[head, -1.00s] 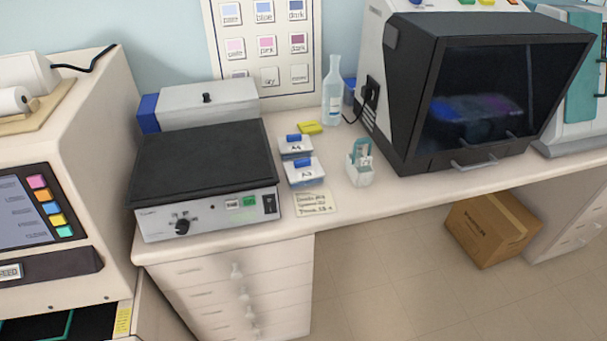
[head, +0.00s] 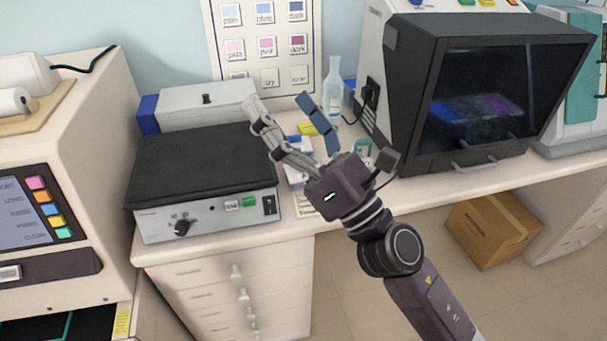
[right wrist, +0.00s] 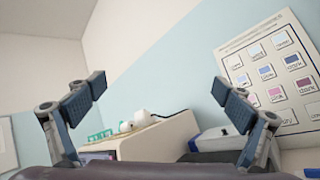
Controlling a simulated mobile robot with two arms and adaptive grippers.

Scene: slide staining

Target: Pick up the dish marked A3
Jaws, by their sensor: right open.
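The dish marked A3 (head: 294,177) stands on the bench just right of the hotplate. In the head view it is mostly hidden behind my right gripper; only a pale part of its left side shows and its label is covered. The other small dish (head: 301,146), marked A4 in the earlier view, is partly visible behind it between my fingers. My right gripper (head: 277,101) is open and empty above the dishes, fingers pointing up and away. In the right wrist view its spread fingers (right wrist: 159,87) frame the wall, with no dish visible. My left gripper is not in view.
A black-topped hotplate (head: 205,165) stands left of the dishes. A clear bottle (head: 333,92), a yellow item (head: 307,129) and a teal-topped holder (head: 362,150) are close by. A dark-windowed machine (head: 475,95) stands to the right. A colour chart (head: 222,38) hangs behind.

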